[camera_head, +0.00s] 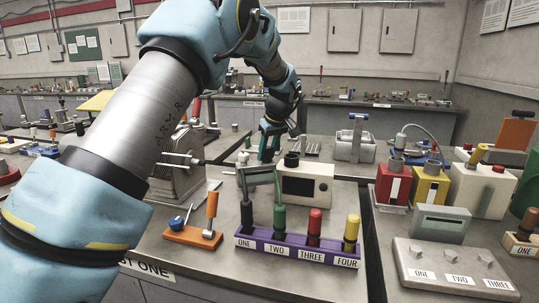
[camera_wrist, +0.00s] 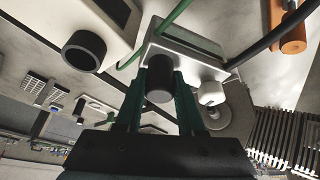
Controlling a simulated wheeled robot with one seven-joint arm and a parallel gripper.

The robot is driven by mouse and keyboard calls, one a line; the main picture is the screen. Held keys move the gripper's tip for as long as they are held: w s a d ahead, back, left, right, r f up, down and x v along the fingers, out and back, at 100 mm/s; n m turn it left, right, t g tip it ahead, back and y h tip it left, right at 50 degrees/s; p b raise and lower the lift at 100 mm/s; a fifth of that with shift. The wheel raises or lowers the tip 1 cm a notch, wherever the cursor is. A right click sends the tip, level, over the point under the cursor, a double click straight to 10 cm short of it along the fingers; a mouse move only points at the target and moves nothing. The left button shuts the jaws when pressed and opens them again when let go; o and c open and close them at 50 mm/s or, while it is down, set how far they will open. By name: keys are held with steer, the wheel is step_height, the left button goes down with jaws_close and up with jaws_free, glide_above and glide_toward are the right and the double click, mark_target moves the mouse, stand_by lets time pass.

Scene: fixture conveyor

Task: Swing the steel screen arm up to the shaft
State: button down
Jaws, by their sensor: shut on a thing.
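My gripper (camera_head: 268,150) points down behind a small grey meter with a green-tinted screen (camera_head: 258,177). In the wrist view its two green fingers (camera_wrist: 160,75) are closed around a dark knob (camera_wrist: 160,88) at the end of the meter's housing (camera_wrist: 190,48). A white knob (camera_wrist: 211,93) sits beside it, outside the fingers. A grey finned machine (camera_head: 172,184) stands left of the meter, with thin steel rods (camera_head: 182,159) jutting right toward it. Its fins (camera_wrist: 280,142) show at the right of the wrist view. I cannot tell which part is the screen arm.
A cream box with a dark screen (camera_head: 322,190) and black top stub stands close right of the meter. A purple rack (camera_head: 300,250) with several coloured handles stands in front; cords run from the meter toward it. An orange stand (camera_head: 193,237) is at front left.

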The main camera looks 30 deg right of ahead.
mark_target(240, 154)
steer(key=a+m+b, duration=0.1)
steer(key=a, duration=0.1)
steer(key=w+a+m+h+b, duration=0.1)
steer(key=a+m, duration=0.1)
steer(key=a+m+b, duration=0.1)
steer(key=a, duration=0.1)
steer(key=shift+w+a+m+h, duration=0.15)
steer(key=shift+a+m+h, duration=0.15)
steer(key=shift+h, duration=0.1)
steer(key=shift+w+a, duration=0.1)
steer(key=shift+a, duration=0.1)
steer(key=shift+w+a, duration=0.4)
steer(key=shift+a, duration=0.3)
steer(key=c, duration=0.5)
jaws_free()
steer(key=shift+c, duration=0.2)
